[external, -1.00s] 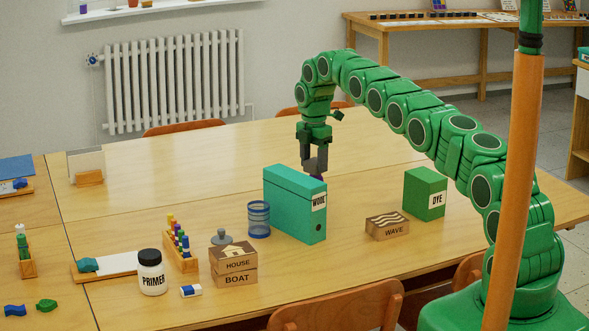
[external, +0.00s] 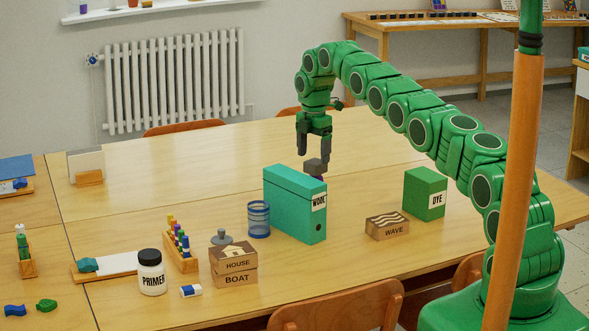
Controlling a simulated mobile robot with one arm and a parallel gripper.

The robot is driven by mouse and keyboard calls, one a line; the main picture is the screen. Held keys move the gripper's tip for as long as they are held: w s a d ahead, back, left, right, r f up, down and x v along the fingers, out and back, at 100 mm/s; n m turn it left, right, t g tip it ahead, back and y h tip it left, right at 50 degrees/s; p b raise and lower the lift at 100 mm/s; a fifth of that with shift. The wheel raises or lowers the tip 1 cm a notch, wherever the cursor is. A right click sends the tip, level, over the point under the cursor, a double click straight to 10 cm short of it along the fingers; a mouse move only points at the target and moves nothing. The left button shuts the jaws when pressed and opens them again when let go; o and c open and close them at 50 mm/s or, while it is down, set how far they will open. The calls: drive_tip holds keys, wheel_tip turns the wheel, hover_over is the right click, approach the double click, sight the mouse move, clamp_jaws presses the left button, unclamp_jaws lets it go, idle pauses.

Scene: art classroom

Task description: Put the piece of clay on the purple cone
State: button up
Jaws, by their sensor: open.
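The piece of clay (external: 315,167) is a small grey lump just behind the teal WOOL box. It sits on top of a bit of purple (external: 319,177), which looks like the purple cone. The box hides most of the cone. My gripper (external: 314,153) is above the clay, pointing down with its fingers open. The fingertips are around or just over the clay's top, and the clay does not hang from them.
The teal WOOL box (external: 293,203) stands directly in front of the cone. A blue mesh cup (external: 259,219) is to its left. A WAVE block (external: 387,227) and green DYE box (external: 424,194) are to its right.

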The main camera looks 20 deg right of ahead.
sight(313, 162)
drive_tip(key=shift+r, duration=2.3)
drive_tip(key=shift+s+d+r+m, duration=0.1)
drive_tip(key=shift+s+r+m, duration=0.2)
drive_tip(key=shift+r, duration=0.25)
drive_tip(key=s+d+r+m, duration=0.3)
drive_tip(key=s+r+m, duration=0.3)
drive_tip(key=s+r, duration=0.6)
drive_tip(key=s+d+r+m, duration=0.1)
drive_tip(key=s+r+m, duration=0.2)
drive_tip(key=s, duration=0.4)
drive_tip(key=s+d+r+m, duration=0.1)
drive_tip(key=s+r+m, duration=0.25)
drive_tip(key=s, duration=0.45)
drive_tip(key=s+f+m, duration=0.2)
drive_tip(key=s+m, duration=0.1)
drive_tip(key=s, duration=1)
drive_tip(key=s+f+m+g, duration=0.1)
drive_tip(key=s+f+m, duration=0.1)
drive_tip(key=s, duration=1.2)
drive_tip(key=s+f+m, duration=0.2)
drive_tip(key=s+m, duration=0.2)
drive_tip(key=s, duration=0.9)
drive_tip(key=shift+s+d+m+g, duration=0.2)
drive_tip(key=shift+d+m+g, duration=0.15)
drive_tip(key=shift+d+g, duration=0.05)
